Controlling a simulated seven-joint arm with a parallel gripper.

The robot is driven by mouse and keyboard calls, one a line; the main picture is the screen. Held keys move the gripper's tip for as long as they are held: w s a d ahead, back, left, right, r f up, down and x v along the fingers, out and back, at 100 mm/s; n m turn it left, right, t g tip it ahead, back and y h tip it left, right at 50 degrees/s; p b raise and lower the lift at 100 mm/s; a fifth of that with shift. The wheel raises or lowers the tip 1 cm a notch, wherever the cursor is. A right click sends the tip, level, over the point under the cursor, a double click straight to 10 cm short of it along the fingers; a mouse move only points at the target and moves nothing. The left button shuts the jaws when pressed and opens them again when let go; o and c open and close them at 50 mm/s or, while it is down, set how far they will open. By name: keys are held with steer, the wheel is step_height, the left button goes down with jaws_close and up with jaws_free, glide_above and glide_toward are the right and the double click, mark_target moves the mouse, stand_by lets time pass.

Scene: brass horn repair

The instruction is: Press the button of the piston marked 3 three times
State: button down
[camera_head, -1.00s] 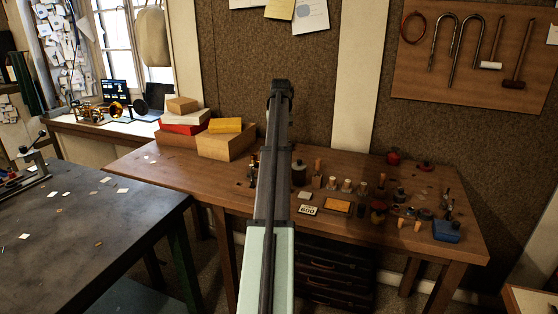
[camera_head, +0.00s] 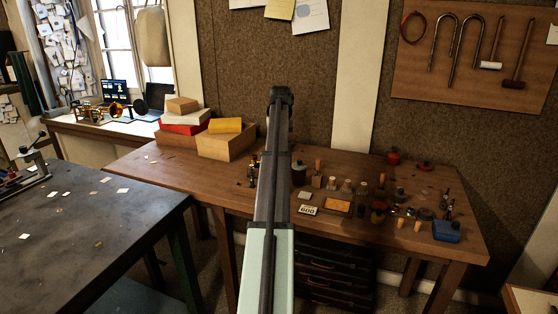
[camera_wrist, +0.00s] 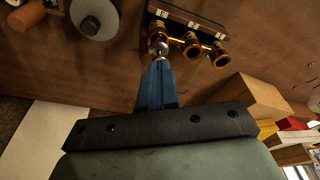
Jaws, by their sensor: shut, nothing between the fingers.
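In the wrist view a dark block (camera_wrist: 183,14) with small white number plates holds three brass pistons in a row: a left one (camera_wrist: 157,31), a middle one (camera_wrist: 190,41) and a right one (camera_wrist: 216,54). My gripper (camera_wrist: 159,62) has blue fingers, shut together and empty. Its tips are at the button end of the left piston; I cannot tell whether they touch. In the head view my arm hides the gripper and most of the block.
In the wrist view a round grey and white thing (camera_wrist: 95,16) lies left of the block, and a cardboard box (camera_wrist: 256,101) stands to the right. In the head view several jars and tools crowd the bench right of my arm, with a blue box (camera_head: 446,231) near its edge.

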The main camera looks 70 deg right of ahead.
steer(key=shift+f, duration=0.2)
steer(key=shift+r, duration=0.15)
steer(key=shift+d+v, duration=0.2)
steer(key=shift+v, duration=1.05)
steer(key=shift+w, duration=0.1)
steer(key=shift+a+x, duration=0.1)
steer(key=shift+x, duration=0.55)
steer(key=shift+a+x, duration=0.15)
steer(key=shift+x, duration=0.55)
steer(key=shift+d+v, duration=0.1)
steer(key=shift+v, duration=0.6)
steer(key=shift+d+v, duration=0.15)
steer(key=shift+v, duration=0.5)
steer(key=shift+r, duration=0.15)
